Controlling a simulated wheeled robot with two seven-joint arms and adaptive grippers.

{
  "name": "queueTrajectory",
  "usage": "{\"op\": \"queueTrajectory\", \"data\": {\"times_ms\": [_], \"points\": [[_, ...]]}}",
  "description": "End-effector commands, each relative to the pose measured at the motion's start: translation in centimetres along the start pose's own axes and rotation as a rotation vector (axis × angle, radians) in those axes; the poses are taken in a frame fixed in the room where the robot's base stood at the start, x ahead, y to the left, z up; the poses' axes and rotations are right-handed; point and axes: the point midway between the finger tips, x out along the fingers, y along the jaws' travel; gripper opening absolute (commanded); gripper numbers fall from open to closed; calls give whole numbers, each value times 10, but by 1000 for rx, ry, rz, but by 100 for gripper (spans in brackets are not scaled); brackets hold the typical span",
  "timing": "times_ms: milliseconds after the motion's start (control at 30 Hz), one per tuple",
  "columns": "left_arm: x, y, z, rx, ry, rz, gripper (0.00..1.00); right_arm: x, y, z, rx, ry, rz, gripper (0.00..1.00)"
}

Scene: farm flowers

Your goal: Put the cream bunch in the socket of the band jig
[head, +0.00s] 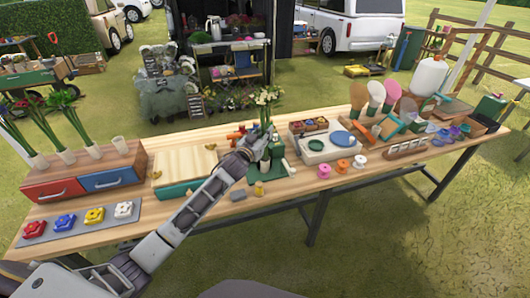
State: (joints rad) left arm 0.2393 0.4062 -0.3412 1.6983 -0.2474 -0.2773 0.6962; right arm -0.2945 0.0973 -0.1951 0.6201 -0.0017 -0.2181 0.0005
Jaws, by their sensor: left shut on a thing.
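The cream bunch (267,97) stands roughly upright at the middle of the table, pale flower heads on top and green stems below. My left gripper (264,138) is shut on its stems, and the fingers hide the lower part. A green stand (278,170), which looks like the band jig, is on the table just beside and below the gripper. Its socket is hidden or too small to make out, so I cannot tell whether the stem ends are over it or in it. My right gripper is not in view.
A pale board (183,164) lies left of my arm. A red and blue drawer box (55,190) with flower cones stands further left. A white machine with a blue disc (314,143) and coloured spools (325,171) are to the right. The front table edge is mostly clear.

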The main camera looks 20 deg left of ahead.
Motion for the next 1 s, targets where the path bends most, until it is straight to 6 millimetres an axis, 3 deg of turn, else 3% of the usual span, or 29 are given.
{"op": "queueTrajectory", "data": {"times_ms": [233, 700, 1000], "points": [[0, 0, 30, -1, 1, -1, 0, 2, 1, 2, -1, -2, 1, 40], [0, 0, 36, -1, 2, 0, 0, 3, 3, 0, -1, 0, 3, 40], [0, 0, 65, -2, 1, 0, 0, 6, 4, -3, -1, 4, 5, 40]]}}
